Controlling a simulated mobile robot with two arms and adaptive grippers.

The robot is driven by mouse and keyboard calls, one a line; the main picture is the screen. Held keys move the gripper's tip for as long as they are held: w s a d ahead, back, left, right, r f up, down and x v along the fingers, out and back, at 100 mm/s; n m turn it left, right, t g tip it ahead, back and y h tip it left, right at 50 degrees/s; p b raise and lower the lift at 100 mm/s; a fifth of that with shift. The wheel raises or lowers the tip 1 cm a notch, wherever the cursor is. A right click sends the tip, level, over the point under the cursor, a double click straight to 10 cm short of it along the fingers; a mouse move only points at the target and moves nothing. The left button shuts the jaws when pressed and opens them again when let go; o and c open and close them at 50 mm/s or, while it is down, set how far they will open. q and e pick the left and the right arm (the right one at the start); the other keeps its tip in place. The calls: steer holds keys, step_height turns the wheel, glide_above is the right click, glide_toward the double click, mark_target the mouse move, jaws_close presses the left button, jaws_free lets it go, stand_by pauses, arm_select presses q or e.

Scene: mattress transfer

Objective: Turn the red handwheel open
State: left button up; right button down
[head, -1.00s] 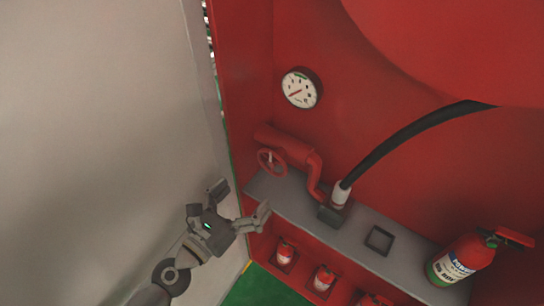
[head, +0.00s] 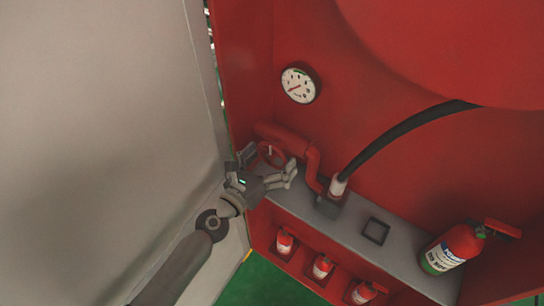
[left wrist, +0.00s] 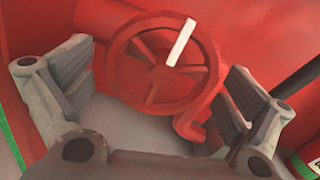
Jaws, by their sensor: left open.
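The red handwheel (head: 270,151) sits on a red pipe at the left of the cabinet, partly hidden behind my gripper in the head view. In the left wrist view the handwheel (left wrist: 165,62) faces me, with spokes and a white mark pointing up and slightly right. My left gripper (head: 270,165) is open in front of the wheel. In the left wrist view its fingers (left wrist: 160,88) stand on either side of the wheel's lower part, with no clear contact seen. My right gripper is not in view.
A round gauge (head: 300,83) is on the back wall. A black hose (head: 400,135) rises from the grey shelf (head: 400,257). A large extinguisher (head: 453,248) stands at the right, with small ones (head: 284,241) below the shelf. A pale panel (head: 90,120) is close on the left.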

arm_select(q)
steer(key=c, duration=0.9)
steer(key=shift+c, duration=0.2)
